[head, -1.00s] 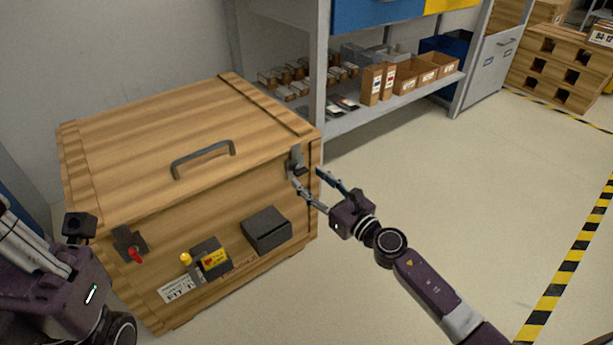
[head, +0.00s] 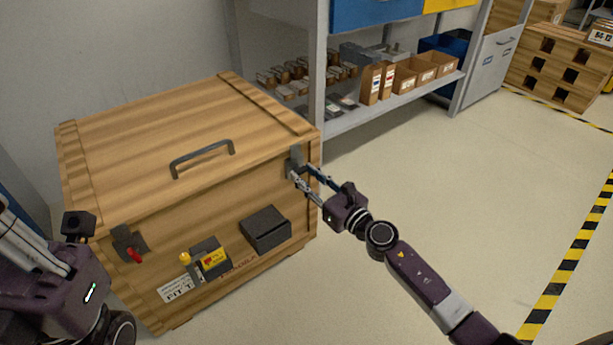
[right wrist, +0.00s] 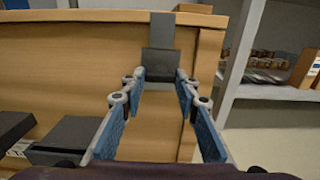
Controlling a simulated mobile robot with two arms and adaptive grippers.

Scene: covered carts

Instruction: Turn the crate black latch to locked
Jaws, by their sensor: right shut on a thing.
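The wooden crate (head: 130,190) stands at left with its lid shut. The black latch (head: 295,158) is at the right end of its front, on a dark plate across the lid edge; it also shows in the right wrist view (right wrist: 160,62). My right gripper (head: 298,174) is shut on the latch's lower part, one finger on each side in the right wrist view (right wrist: 160,80). The fingers partly hide the latch, so its exact angle is unclear. A second latch with a red tip (head: 132,246) is at the front left. My left gripper (head: 22,240) is at the left edge, apart from the crate, its fingertips unclear.
The crate front carries a dark box (head: 266,229) and a yellow-labelled box (head: 211,257) with a yellow knob. A lid handle (head: 203,158) sticks up. A grey shelf rack (head: 345,120) stands behind right. The floor at right is open.

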